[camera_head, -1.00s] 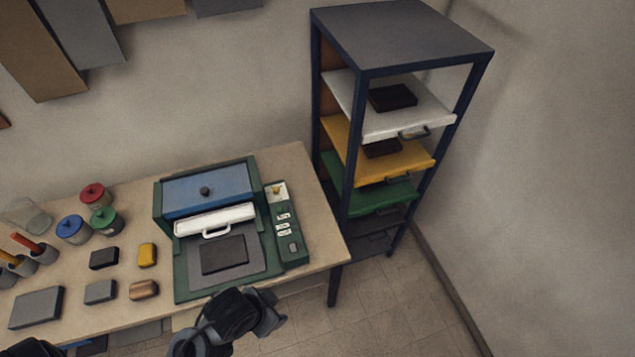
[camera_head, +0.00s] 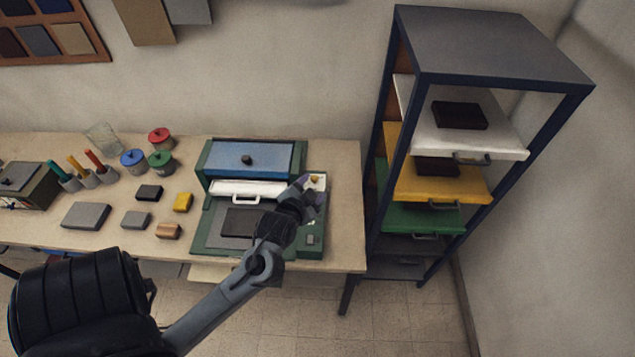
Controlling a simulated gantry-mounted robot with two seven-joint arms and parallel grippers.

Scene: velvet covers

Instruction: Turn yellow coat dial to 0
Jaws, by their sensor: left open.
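The green machine (camera_head: 202,226) stands on the table with a blue lid (camera_head: 268,158) and a white handled flap (camera_head: 222,188). On the white plate (camera_head: 321,183) at the far end of its right-hand panel is a small yellow dial (camera_head: 315,179); its setting is too small to read. My left gripper (camera_head: 312,187) is open over this panel, close beside the dial. I cannot tell whether it touches the dial. My left arm and gripper hide much of the panel's middle. My right gripper is out of view.
A rack (camera_head: 500,45) with white, yellow and green trays stands right of the table (camera_head: 346,215). Red (camera_head: 160,139), blue (camera_head: 133,162) and green (camera_head: 161,162) lidded jars, small blocks and brush cups stand left of the machine.

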